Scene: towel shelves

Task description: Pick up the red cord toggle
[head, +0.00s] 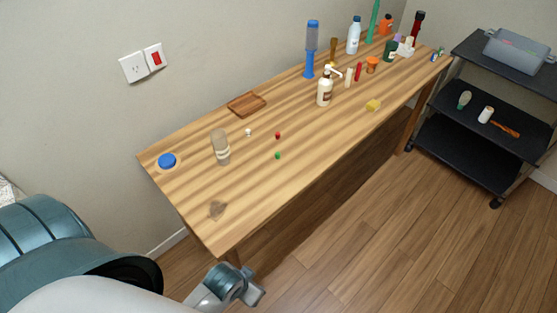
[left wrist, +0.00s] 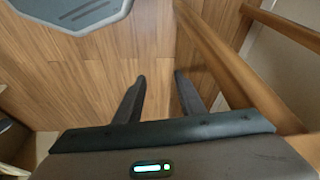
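A small red cord toggle (head: 278,135) lies on the wooden table (head: 310,140) in the head view, near the middle of its left half. A small green piece (head: 277,156) lies just in front of it. A small white piece (head: 249,133) lies to its left. In the left wrist view my left gripper (left wrist: 159,78) points down with its two dark fingers apart and nothing between them, over bare wooden floor beside a table leg. My right gripper is not in view.
A clear bottle (head: 220,147) and a blue round lid (head: 167,161) stand left of the toggle. A wooden tray (head: 246,104) lies behind it. A pump bottle (head: 324,92) and several toiletries crowd the far end. A black shelf cart (head: 480,105) stands right. The near table surface is mostly clear.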

